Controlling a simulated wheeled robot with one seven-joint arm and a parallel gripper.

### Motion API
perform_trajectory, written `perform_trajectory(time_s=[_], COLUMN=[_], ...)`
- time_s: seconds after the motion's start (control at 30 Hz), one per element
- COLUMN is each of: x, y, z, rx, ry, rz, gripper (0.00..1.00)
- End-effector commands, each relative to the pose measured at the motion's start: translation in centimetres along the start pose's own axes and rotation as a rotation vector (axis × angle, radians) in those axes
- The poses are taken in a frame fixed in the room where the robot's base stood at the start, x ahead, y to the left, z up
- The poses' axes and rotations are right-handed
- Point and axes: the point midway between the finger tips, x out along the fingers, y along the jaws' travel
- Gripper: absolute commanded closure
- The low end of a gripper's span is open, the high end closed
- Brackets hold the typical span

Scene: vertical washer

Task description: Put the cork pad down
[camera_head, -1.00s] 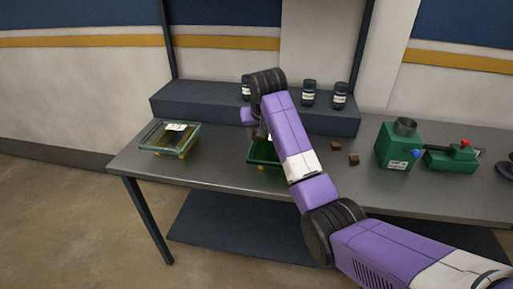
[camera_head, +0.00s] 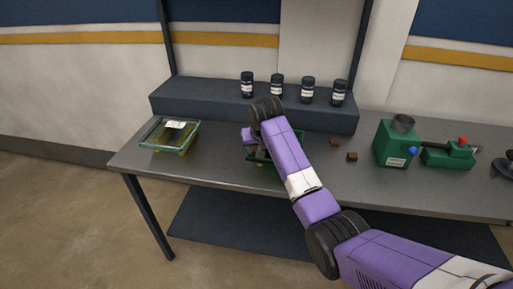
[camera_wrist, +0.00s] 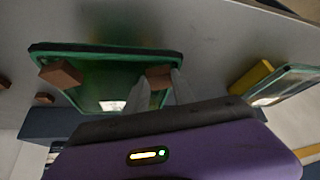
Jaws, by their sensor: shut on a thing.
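My gripper (camera_wrist: 160,90) is shut on a small brown cork pad (camera_wrist: 158,77), seen between the fingertips in the wrist view. The pad is over the green-rimmed tray (camera_wrist: 115,107); whether it touches the tray I cannot tell. In the head view my gripper is low over this tray (camera_head: 262,160), and my arm hides most of the tray and the held pad. Another brown block (camera_wrist: 60,75) overlaps the tray's left edge in the wrist view; a further one (camera_wrist: 44,98) is beyond it.
Two brown blocks (camera_head: 335,142) (camera_head: 352,156) lie on the table to the right. A glass-topped green tray (camera_head: 160,136) stands at left. Several dark jars (camera_head: 307,90) stand on the rear shelf (camera_head: 200,98). A green machine (camera_head: 395,145) stands at right.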

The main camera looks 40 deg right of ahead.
Motion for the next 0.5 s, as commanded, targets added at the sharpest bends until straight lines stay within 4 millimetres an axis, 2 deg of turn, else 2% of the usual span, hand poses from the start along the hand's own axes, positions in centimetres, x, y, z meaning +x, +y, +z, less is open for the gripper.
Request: perform_trajectory(time_s=[0.03,0.07,0.13,0.5], x=[0.20,0.13,0.11,-0.11], y=[-0.02,-0.02,-0.02,0.00], z=[0.15,0.09,0.08,-0.07], rx=[0.000,0.000,0.000,0.000], ry=[-0.001,-0.001,-0.001,0.000], rz=[0.000,0.000,0.000,0.000], gripper=[1.00,0.64,0.50,0.48])
